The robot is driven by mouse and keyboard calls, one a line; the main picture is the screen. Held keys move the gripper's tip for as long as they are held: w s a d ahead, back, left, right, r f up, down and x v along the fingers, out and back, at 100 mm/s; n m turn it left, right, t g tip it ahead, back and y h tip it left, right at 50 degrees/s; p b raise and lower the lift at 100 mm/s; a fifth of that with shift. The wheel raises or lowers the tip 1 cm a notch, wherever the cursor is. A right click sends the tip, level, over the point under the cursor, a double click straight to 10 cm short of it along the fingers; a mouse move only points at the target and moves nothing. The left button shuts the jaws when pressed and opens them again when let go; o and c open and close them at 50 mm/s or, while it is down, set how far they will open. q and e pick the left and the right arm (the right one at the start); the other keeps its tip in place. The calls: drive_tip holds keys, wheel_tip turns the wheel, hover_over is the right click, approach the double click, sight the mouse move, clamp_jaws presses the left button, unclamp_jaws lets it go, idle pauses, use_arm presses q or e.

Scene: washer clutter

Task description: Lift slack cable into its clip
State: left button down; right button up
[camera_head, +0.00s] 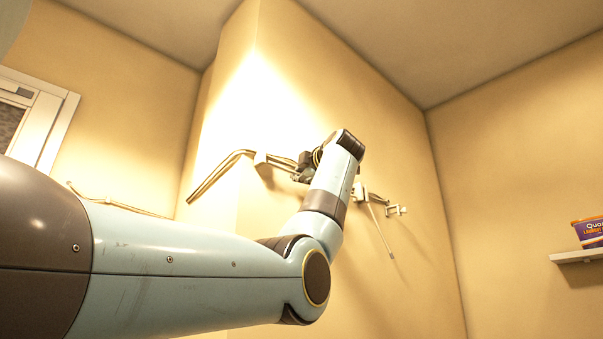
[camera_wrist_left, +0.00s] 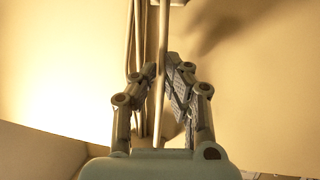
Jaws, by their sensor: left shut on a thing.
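A pale cable (camera_head: 215,178) runs along the yellow wall in the head view. It bends down at its left end, and another thin length (camera_head: 382,235) hangs down on the right. Light clips show on the wall: one left of my gripper (camera_head: 260,158), one right of it (camera_head: 360,192) and one farther right (camera_head: 397,210). My left gripper (camera_head: 303,168) is at the wall between the first two, partly hidden by my wrist. In the left wrist view, my left gripper (camera_wrist_left: 163,68) is shut on a length of cable (camera_wrist_left: 163,38) between its fingers. My right gripper is out of view.
More thin lines (camera_wrist_left: 136,45) run close beside the held cable in the left wrist view. A wall corner stands left of the clips. A white-framed window (camera_head: 45,122) is at far left. A shelf (camera_head: 580,256) with a purple and orange box (camera_head: 590,232) is at far right.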

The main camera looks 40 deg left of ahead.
use_arm(q)
drive_tip(key=shift+r, duration=0.15)
drive_tip(key=c, duration=1.4)
unclamp_jaws()
drive_tip(key=shift+c, duration=0.2)
drive_tip(key=v, duration=1.2)
